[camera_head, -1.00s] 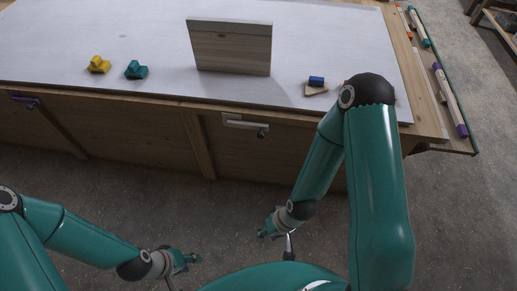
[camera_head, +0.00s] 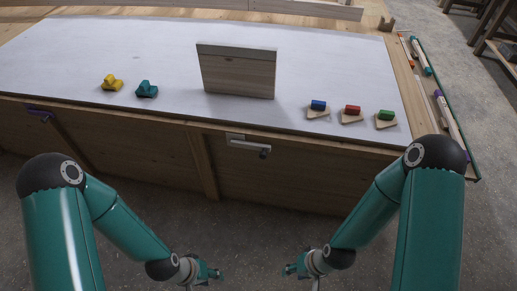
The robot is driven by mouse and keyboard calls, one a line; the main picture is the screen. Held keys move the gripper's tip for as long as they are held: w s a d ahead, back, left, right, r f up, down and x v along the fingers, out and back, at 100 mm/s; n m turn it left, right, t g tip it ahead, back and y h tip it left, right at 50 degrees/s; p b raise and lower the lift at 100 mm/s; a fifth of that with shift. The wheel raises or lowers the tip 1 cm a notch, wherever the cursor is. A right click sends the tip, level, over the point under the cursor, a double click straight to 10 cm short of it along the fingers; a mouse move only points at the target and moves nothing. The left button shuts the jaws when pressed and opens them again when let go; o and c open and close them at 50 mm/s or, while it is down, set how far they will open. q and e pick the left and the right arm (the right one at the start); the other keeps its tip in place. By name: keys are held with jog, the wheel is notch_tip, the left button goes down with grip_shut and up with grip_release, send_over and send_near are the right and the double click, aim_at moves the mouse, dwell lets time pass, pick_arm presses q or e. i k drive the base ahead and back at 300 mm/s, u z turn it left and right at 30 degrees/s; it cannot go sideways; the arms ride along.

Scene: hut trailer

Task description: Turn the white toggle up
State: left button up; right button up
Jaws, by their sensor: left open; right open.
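My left gripper (camera_head: 214,274) is low in the picture, below and left of the toggle, open and empty. My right gripper (camera_head: 291,269) is low too, below and right of the toggle, open and empty. Both are well apart from the toggle, and nothing covers it.
A purple toggle (camera_head: 40,114) is further left on the same front. On the tabletop (camera_head: 150,60) are yellow (camera_head: 112,82) and teal pieces (camera_head: 147,89), an upright wooden board (camera_head: 238,72), and blue (camera_head: 318,104), red (camera_head: 352,109) and green blocks (camera_head: 386,114) on wooden bases.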

aim_at(264, 148)
jog(key=z, duration=0.1)
jog(key=i, duration=1)
jog(key=u, duration=0.1)
